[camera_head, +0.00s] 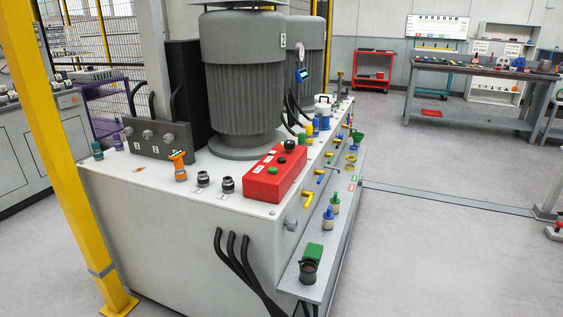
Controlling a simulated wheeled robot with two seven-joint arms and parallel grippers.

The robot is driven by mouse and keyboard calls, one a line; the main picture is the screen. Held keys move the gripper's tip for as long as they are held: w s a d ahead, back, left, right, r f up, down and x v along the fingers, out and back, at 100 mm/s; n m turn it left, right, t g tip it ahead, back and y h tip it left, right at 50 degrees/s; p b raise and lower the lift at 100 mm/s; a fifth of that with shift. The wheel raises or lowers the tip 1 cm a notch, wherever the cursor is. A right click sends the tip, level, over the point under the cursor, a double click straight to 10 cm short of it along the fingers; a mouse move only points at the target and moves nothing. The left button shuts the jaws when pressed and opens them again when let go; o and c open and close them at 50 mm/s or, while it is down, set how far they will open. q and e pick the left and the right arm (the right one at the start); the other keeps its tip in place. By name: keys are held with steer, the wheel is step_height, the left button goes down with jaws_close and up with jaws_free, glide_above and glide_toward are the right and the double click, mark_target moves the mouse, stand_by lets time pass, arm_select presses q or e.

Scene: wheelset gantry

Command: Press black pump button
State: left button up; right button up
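A red control box (262,188) sits on the front right corner of the pump unit's white top. A black button (289,145) stands on its far part. A green button (273,170) is nearer on the same box. White labels lie beside the buttons. Neither of my grippers shows in the head view, so I cannot see where they are relative to the box.
Large grey motors (243,85) stand behind the box. Black-capped fittings (228,185) and an orange valve (178,165) are left of it. Yellow-handled valves (308,200) line the right side. A yellow post (57,140) stands at left. The floor (440,260) at right is clear.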

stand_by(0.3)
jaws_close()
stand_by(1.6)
